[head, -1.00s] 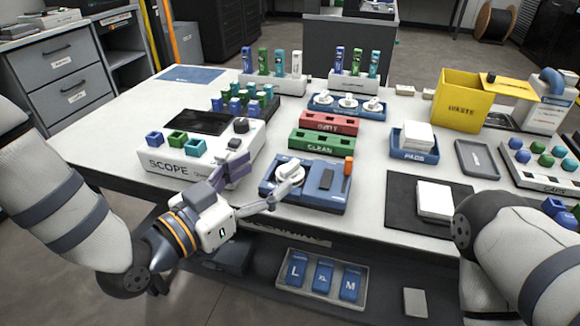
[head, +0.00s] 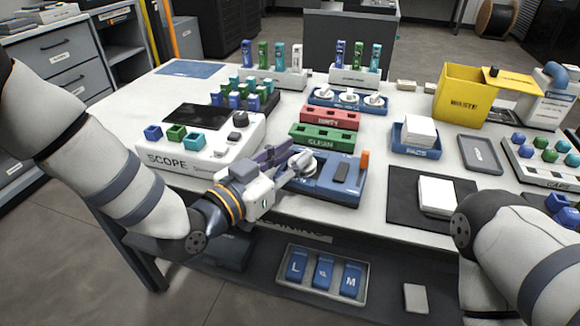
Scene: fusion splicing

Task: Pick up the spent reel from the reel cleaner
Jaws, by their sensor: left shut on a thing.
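The reel cleaner is the blue box (head: 322,193) at the front middle of the table, with a dark pad (head: 341,172) and an orange upright part (head: 364,160) on its right side. The white spent reel (head: 306,166) is at the cleaner's left side, partly covered by my gripper. My left gripper (head: 291,160) reaches in from the left and is shut on the reel. Whether the reel is still seated or slightly raised cannot be told. My right arm shows at the lower right, but its gripper is out of view.
The white scope (head: 170,160) stands close on the left. Behind the cleaner are the green CLEAN rack (head: 322,143), the red DIRTY rack (head: 329,112) and a blue tray with white reels (head: 347,107). A dark mat (head: 408,211) lies to the right.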

